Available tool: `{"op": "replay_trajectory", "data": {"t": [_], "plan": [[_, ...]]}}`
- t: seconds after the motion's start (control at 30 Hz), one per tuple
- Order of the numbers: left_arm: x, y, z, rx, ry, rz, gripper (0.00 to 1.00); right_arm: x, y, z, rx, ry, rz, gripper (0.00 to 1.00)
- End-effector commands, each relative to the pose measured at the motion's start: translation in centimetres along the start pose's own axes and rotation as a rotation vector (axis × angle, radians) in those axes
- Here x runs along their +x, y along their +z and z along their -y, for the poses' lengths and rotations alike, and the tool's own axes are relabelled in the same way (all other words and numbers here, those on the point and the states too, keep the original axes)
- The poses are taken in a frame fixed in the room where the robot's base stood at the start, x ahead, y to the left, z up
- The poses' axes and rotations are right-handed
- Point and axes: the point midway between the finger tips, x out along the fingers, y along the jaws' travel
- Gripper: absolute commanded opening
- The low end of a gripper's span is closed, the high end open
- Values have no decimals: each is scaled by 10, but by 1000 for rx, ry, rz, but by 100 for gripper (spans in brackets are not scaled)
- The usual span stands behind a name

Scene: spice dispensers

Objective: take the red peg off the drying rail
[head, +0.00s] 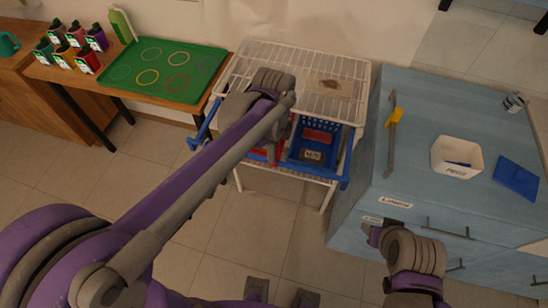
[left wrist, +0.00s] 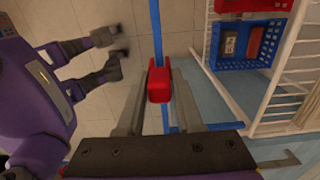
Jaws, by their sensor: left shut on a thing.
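The red peg (left wrist: 159,86) is between the fingers of my left gripper (left wrist: 158,100) in the left wrist view. The fingers are shut on it. The blue drying rail (left wrist: 156,30) runs up to the peg and shows again below it. I see no gap between peg and rail, but cannot tell how firmly it sits. In the head view my left arm reaches over the white rack (head: 345,68), and its wrist hides the gripper and the peg.
A blue basket (head: 312,147) with boxes stands in the rack. The blue cabinet on the right carries a white PEGS box (head: 448,165), a blue lid (head: 517,177) and a yellow clip (head: 396,116) on a grey bar. A green tray (head: 149,54) and several spice dispensers stand left.

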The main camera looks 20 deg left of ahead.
Motion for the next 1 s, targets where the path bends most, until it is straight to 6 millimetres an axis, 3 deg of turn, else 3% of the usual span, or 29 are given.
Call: {"op": "replay_trajectory", "data": {"t": [0.63, 1.0], "plan": [[-41, 0, 1, 0, -2, 0, 4, -22, -24, 0, 0, 0, -22, 50], [-42, 0, 0, 0, 0, 0, 4, -23, -25, 0, 0, 0, -22, 50]]}}
